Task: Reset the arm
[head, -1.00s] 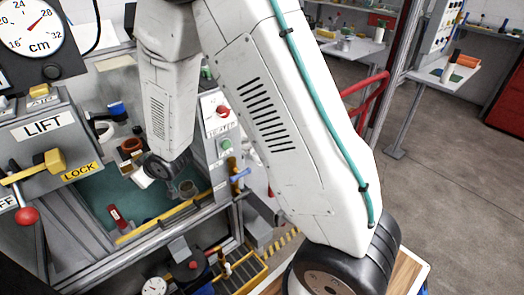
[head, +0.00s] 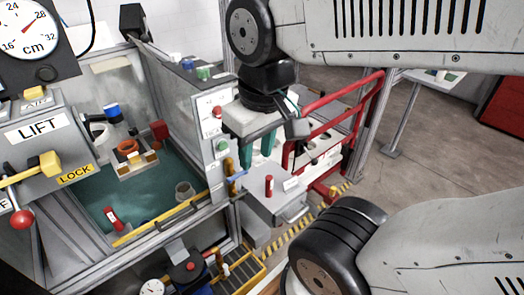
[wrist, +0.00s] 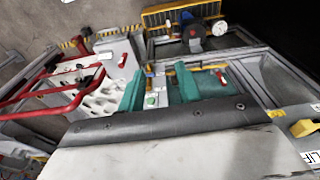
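My gripper (head: 257,158) hangs fingers-down in the head view, to the right of the machine's side panel with its red and green buttons. Its two teal fingers are spread apart with nothing between them. The wrist view also shows my gripper (wrist: 158,82) with its fingers apart. A small red cylinder (head: 269,186) stands on a grey shelf (head: 290,208) below and a little right of the fingers, apart from them.
The LIFT panel (head: 35,130) and cm gauge (head: 25,30) are far left. Red rails (head: 335,120) stand behind my gripper.

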